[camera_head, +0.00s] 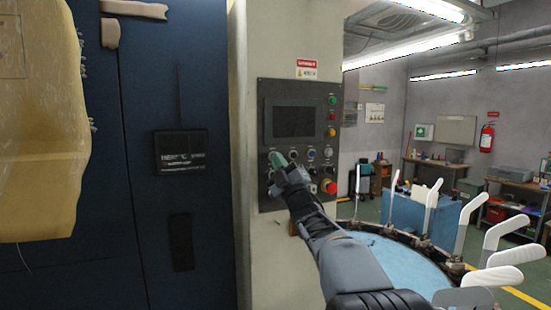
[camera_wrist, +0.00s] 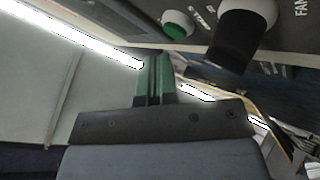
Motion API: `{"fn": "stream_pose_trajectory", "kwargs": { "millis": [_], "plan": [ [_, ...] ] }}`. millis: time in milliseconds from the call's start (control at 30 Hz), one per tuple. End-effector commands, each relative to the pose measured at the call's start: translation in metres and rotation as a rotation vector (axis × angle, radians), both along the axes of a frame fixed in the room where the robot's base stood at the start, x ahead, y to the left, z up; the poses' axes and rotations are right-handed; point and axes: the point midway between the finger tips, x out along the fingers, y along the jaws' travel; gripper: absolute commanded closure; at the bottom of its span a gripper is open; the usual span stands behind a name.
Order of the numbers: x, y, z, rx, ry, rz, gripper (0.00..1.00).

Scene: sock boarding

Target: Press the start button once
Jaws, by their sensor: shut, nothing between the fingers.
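A grey control panel (camera_head: 275,91) with a dark screen (camera_head: 295,122) is fixed to a pale column. My gripper (camera_head: 278,160) is at the panel's left side, below the screen, its green fingers shut and empty. It hides part of the button row. In the wrist view, my gripper (camera_wrist: 153,64) points up, with the panel along the top. A green button in a white ring (camera_wrist: 176,27) lies up and right of the fingertips, apart from them in the picture. I cannot read a start label. The distance from fingertips to panel is unclear.
A dark knob (camera_wrist: 232,48) stands out beside the green button in the wrist view. A red stop button (camera_head: 329,187) is at the panel's lower right. A round table (camera_head: 395,262) with white upright boards is to the right. A yellowish sheet (camera_head: 40,130) hangs at left.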

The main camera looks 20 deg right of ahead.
Motion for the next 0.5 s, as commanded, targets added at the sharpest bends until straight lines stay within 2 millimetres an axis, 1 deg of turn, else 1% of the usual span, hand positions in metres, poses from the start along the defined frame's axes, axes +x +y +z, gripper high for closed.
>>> {"fn": "stream_pose_trajectory", "kwargs": {
  "millis": [500],
  "plan": [
    [0.0089, 0.0000, -0.0003, -0.001, 0.001, 0.000, 1.00]
  ]
}}
